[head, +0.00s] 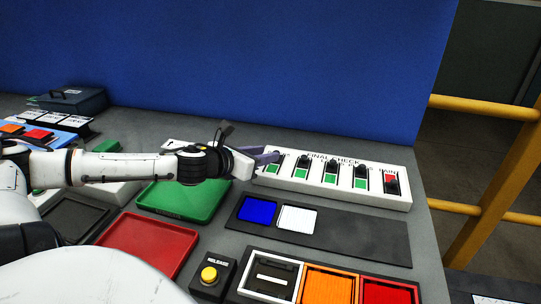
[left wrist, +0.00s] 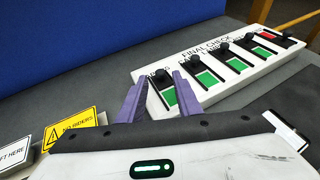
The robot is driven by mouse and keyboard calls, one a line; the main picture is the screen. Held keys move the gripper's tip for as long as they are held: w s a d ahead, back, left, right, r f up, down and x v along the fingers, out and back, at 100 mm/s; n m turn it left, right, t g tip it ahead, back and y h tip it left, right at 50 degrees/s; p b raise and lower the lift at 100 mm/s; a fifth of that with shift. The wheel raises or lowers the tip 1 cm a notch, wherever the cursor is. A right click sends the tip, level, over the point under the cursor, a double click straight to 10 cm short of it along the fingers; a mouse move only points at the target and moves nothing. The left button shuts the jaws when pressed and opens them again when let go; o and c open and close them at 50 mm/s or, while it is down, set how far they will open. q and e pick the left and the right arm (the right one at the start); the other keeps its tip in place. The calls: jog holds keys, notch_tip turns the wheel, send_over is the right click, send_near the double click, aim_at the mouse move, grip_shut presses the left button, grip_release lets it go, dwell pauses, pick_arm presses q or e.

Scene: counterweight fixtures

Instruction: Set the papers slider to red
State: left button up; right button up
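The white FINAL CHECK panel (head: 335,193) stands at the back right of the table, with a row of black slider knobs. Its leftmost slider (head: 272,168) shows green; its label is mostly hidden, so I cannot read it as papers. In the left wrist view this slider's black knob (left wrist: 161,76) stands at the far end of its slot, with green below. My left gripper (head: 268,157) reaches the panel's left end. Its purple fingers (left wrist: 160,85) are open, one on each side of the knob, with gaps visible. My right gripper is not in view.
The other sliders show green, except the rightmost, MAIN (head: 391,184), which shows red. A dark tray with blue and white tiles (head: 365,237) lies in front. Green (head: 188,201) and red (head: 145,245) trays and a yellow RELEASE button (head: 209,275) are nearer. A blue wall (head: 250,65) stands behind.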

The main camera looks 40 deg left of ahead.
pick_arm(q)
jog(key=shift+b+x, duration=0.5)
jog(key=shift+x, duration=0.65)
jog(key=shift+w+a+f, duration=0.1)
jog(key=shift+w+f, duration=0.1)
jog(key=shift+w, duration=0.4)
jog(key=shift+c, duration=0.2)
